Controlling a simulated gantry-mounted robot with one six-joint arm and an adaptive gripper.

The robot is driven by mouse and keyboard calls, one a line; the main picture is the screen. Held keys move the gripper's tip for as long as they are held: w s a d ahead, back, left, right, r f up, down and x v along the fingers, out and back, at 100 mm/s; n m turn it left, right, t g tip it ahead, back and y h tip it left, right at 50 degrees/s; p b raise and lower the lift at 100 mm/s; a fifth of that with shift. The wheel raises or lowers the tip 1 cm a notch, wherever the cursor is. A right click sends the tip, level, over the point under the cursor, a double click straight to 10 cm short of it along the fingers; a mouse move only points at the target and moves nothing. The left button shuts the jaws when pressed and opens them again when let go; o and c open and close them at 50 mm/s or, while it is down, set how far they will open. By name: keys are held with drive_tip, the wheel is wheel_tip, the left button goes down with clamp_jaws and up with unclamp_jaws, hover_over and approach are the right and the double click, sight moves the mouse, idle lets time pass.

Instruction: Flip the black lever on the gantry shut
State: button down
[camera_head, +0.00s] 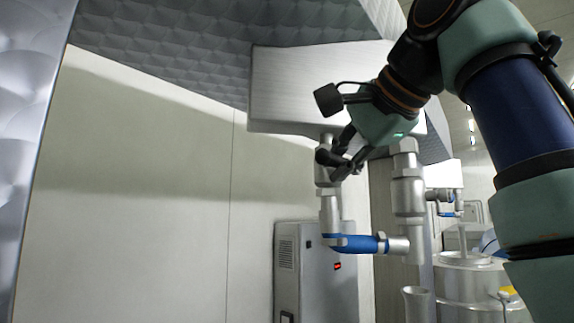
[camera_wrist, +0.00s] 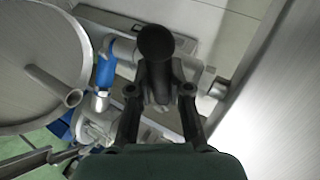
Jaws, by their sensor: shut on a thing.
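The black lever (camera_head: 323,157) is at the top of the left steel pipe, just under a brushed-metal box. Its round black end (camera_wrist: 155,42) shows large in the wrist view, in line with my fingers. My gripper (camera_head: 345,163) comes down from the upper right in the head view and is shut on the lever. In the wrist view my two dark fingers (camera_wrist: 158,75) close in on it from both sides. My fingers hide most of the lever's shaft and its pivot, so its exact angle is hard to tell.
The brushed-metal box (camera_head: 290,85) hangs close above my gripper. A second steel pipe (camera_head: 407,195) stands right of the lever, joined lower down by a blue section (camera_head: 360,243). A grey cabinet (camera_head: 310,275) stands below. Open space lies left, before the pale wall (camera_head: 150,200).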

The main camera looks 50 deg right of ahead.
drive_tip(key=c, duration=1.1)
unclamp_jaws()
